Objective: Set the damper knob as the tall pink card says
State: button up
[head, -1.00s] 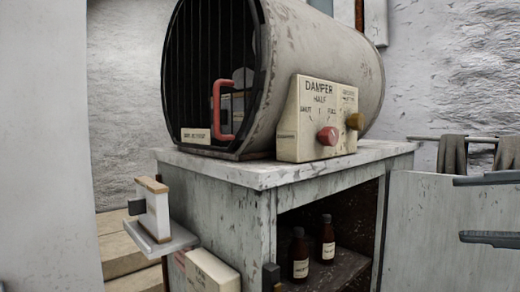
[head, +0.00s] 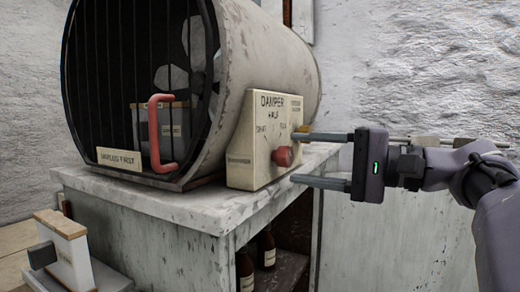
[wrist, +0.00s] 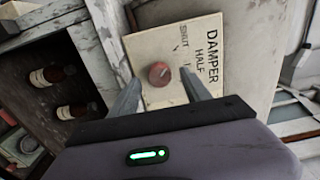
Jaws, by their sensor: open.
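The damper knob (head: 284,156) is round and red, on a cream panel (head: 243,135) marked DAMPER, with SHUT at left, HALF at top and FULL at right. My gripper (head: 295,157) reaches in from the right, open, one finger above the knob and one below. In the wrist view, the knob (wrist: 159,73) shows between the two fingertips, with no clear contact. I cannot tell which mark the knob points to. No tall pink card is visible in these frames.
The panel stands beside a barred drum (head: 270,55) with a red handle (head: 155,135) and a sign reading UNPLUG FIRST (head: 120,158). The drum rests on a worn cabinet (head: 150,205). Dark bottles (head: 266,250) stand inside.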

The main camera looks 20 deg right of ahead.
jog(key=shift+x, duration=1.2)
jog(key=shift+s+d, duration=0.1)
jog(key=shift+c, duration=0.9)
grip_shut()
jog(key=shift+m, duration=0.3)
jog(key=m+p, duration=0.2)
jog(key=m, duration=0.1)
jog(key=shift+m, duration=0.3)
jog(key=shift+m+p, duration=1.3)
jog(key=shift+m, duration=0.9)
